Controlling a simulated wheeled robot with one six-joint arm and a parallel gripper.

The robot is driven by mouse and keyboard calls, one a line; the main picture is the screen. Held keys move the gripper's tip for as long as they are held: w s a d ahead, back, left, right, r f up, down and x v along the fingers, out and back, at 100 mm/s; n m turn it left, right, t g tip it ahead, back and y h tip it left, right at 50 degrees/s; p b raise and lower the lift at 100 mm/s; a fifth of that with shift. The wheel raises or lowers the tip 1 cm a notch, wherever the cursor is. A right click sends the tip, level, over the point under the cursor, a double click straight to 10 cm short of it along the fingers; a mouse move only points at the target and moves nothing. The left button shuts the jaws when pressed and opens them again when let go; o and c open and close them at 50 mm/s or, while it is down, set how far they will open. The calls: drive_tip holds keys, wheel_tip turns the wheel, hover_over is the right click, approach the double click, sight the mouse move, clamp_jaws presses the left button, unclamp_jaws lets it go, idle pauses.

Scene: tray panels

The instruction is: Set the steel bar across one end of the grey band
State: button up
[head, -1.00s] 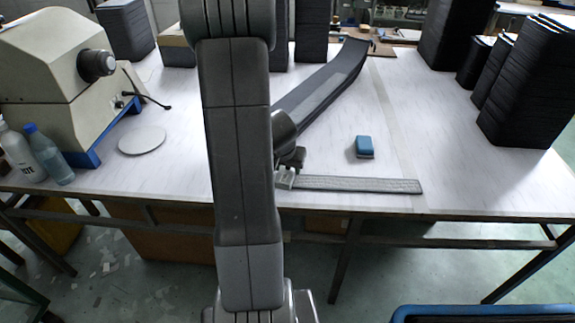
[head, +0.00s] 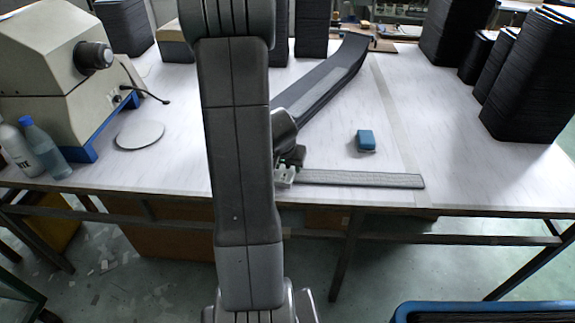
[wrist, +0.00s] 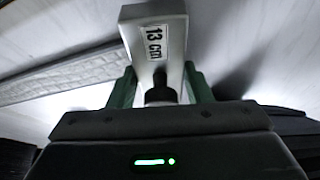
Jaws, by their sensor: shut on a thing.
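The steel bar (wrist: 155,38) is a pale metal block with a "13 cm" label, seen close in the wrist view. My gripper (wrist: 160,90), with green fingers, is shut on it. In the head view the bar (head: 285,175) and my gripper (head: 286,166) show small beside my arm, at the visible left end of the grey band (head: 360,180). The band is a flat textured strip lying along the table's front edge. It also shows in the wrist view (wrist: 60,78), passing behind the fingers. I cannot tell whether the bar touches the band.
A blue block (head: 365,141) lies behind the band on the white table (head: 450,170). A long dark curved strip (head: 325,82) lies farther back. Dark panel stacks (head: 530,80) stand at right. A machine (head: 45,70), bottles (head: 45,148) and a round disc (head: 140,134) are at left.

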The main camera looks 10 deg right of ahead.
drive_tip(key=shift+f+b, duration=0.25)
drive_tip(key=shift+b, duration=0.05)
idle(0.5)
drive_tip(key=o, duration=1.3)
drive_tip(key=shift+o, duration=0.2)
drive_tip(key=p+v, duration=0.2)
drive_tip(key=v, duration=1.2)
drive_tip(key=shift+w+d+f, duration=0.1)
drive_tip(key=shift+f, duration=0.1)
drive_tip(key=b+x, duration=0.2)
drive_tip(key=x, duration=1.1)
drive_tip(key=shift+f, duration=0.3)
drive_tip(key=shift+r, duration=0.1)
